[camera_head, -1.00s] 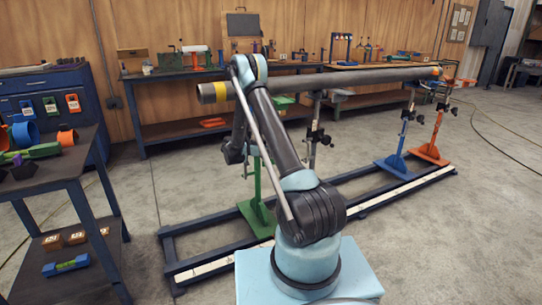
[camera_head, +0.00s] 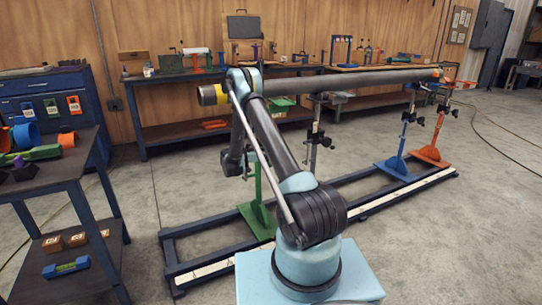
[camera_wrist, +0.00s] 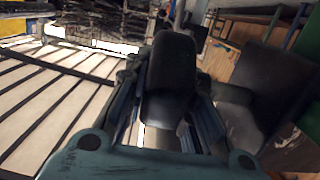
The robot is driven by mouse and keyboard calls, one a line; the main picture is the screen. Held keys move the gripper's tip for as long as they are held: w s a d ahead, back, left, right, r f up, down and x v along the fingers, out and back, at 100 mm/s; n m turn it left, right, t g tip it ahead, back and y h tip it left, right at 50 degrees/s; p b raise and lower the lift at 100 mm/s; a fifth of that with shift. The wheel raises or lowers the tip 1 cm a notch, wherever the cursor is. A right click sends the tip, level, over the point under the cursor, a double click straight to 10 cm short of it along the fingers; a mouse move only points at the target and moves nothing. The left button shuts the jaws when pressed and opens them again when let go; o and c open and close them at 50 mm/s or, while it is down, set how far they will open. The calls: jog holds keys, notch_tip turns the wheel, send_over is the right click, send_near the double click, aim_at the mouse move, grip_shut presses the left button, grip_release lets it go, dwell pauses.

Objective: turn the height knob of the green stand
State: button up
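The green stand (camera_head: 258,212) stands on the dark blue rail frame under the near end of the long grey pipe (camera_head: 340,80). Its foot and part of its post show; its upper part and height knob are hidden behind my arm in the head view. My gripper (camera_head: 245,168) is low beside the green post, mostly covered by my own arm. In the wrist view, my gripper (camera_wrist: 170,95) shows as dark linkages around a black rounded part. I cannot tell whether that part is a finger or the knob, or whether the fingers touch anything.
A blue stand (camera_head: 398,160) and an orange stand (camera_head: 432,148) support the pipe farther right, with a grey post (camera_head: 316,140) between. A dark cart (camera_head: 62,185) with tools is at left. Workbenches line the wooden wall. Bare concrete floor lies between.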

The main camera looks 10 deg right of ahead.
jog(key=o, duration=0.4)
jog(key=shift+w+a+f, duration=0.1)
jog(key=shift+w+a, duration=0.05)
jog(key=shift+a, duration=0.1)
jog(key=shift+d, duration=0.1)
jog(key=v, duration=1.2)
